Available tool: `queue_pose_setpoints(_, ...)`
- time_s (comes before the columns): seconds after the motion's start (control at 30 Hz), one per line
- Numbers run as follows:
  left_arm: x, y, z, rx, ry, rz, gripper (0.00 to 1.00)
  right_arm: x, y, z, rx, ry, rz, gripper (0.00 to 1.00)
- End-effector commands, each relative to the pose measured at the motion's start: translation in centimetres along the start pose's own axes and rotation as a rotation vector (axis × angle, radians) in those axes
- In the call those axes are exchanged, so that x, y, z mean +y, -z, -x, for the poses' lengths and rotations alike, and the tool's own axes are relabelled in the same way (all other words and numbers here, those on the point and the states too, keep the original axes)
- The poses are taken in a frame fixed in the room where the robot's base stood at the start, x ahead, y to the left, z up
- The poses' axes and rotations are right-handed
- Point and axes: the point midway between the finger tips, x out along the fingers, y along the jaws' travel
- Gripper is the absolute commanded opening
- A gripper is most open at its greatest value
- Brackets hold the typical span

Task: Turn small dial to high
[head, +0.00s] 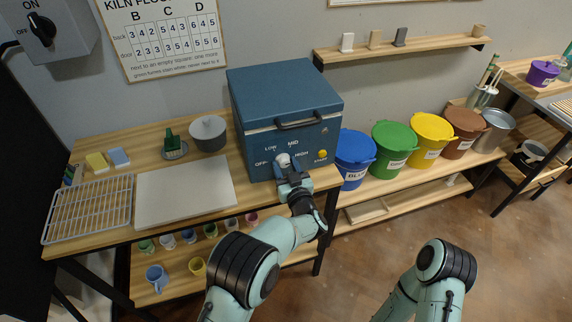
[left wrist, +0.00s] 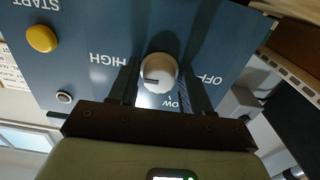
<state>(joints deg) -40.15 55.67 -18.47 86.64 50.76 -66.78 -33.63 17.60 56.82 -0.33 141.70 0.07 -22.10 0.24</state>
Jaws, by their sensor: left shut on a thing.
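The small dial (head: 283,160) is a round pale knob on the front of the blue kiln box (head: 285,95), with OFF, LOW, MID and HIGH printed around it. In the left wrist view the panel appears upside down. There a dark line on the dial (left wrist: 159,70) lies toward the left, the HIGH side; its exact setting is hard to tell. My left gripper (head: 285,169) is at the panel, shut on the dial, with one finger on each side. MID is hidden in the wrist view. My right arm shows at lower right, its gripper out of frame.
A yellow START button (head: 322,154) is right of the dial, below a dark handle (head: 300,122). A larger black ON/OFF knob (head: 41,30) is on a grey wall box. Several coloured buckets stand on the right bench. A white board (head: 185,190) and wire rack (head: 90,208) lie left.

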Motion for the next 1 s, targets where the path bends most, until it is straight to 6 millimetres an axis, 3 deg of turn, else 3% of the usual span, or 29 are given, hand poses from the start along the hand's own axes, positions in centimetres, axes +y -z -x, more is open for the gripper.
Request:
queue_pose_setpoints(0.6, -0.03, 0.10, -0.03, 0.003, 0.000, -0.045, 0.18, -0.13, 0.08, 0.30, 0.001, 0.000, 0.000, 0.38)
queue_pose_setpoints(0.63, -0.03, 0.11, -0.03, 0.003, 0.000, -0.045, 0.52, -0.13, 0.08, 0.30, 0.001, 0.000, 0.000, 0.38)
queue_pose_setpoints(0.67, -0.03, 0.11, -0.03, 0.003, 0.000, -0.045, 0.61, -0.13, 0.08, 0.30, 0.001, 0.000, 0.000, 0.38)
queue_pose_setpoints(1.0, 0.01, 0.04, 0.17, 0.001, -0.001, -0.043, 0.64, -0.11, 0.06, 0.24, 0.001, 0.000, 0.000, 0.38)
